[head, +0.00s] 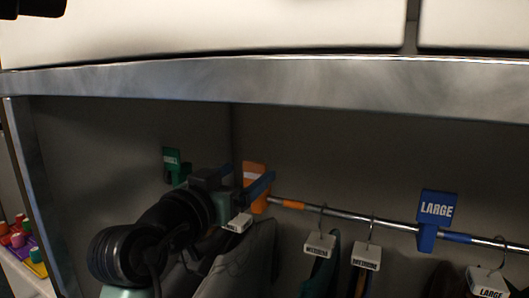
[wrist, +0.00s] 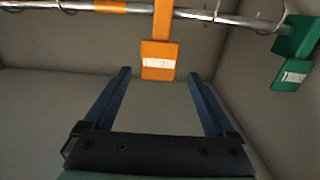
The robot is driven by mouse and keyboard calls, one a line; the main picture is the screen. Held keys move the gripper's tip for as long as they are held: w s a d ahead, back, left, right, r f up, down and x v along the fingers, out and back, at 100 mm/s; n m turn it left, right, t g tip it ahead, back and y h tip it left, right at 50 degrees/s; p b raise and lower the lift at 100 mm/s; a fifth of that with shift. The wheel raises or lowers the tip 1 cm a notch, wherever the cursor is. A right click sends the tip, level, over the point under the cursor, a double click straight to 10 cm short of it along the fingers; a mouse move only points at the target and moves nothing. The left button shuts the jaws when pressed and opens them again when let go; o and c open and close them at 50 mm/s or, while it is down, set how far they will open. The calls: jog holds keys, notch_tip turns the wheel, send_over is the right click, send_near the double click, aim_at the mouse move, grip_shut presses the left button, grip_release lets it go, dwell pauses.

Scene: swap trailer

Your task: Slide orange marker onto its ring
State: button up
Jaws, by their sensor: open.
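The orange marker (head: 253,173) hangs on the metal rail, partly hidden behind my gripper in the head view. In the wrist view, the orange marker (wrist: 160,52) shows its plate with a white label, its stem rising over the rail. The orange ring (head: 291,204) is a band on the rail, to the marker's right. In the wrist view, the orange ring (wrist: 110,6) lies left of the marker, with a stretch of bare rail between them. My gripper (wrist: 158,74) is open, the plate's lower end appearing centred between its fingertips. I cannot tell whether they touch it.
A green marker (head: 175,164) is at the rail's left end. A blue LARGE marker (head: 436,212) hangs left of a blue ring (head: 455,238). Hangers with white size tags (head: 320,244) and clothes hang below the rail. A metal beam (head: 300,80) crosses above.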

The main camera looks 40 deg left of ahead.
aim_at(253, 168)
jog(key=p+x, duration=0.2)
jog(key=x, duration=0.3)
jog(key=shift+w+r, duration=0.15)
jog(key=shift+w, duration=0.2)
jog(key=shift+w+a, duration=0.1)
jog(key=shift+w, duration=0.45)
grip_shut()
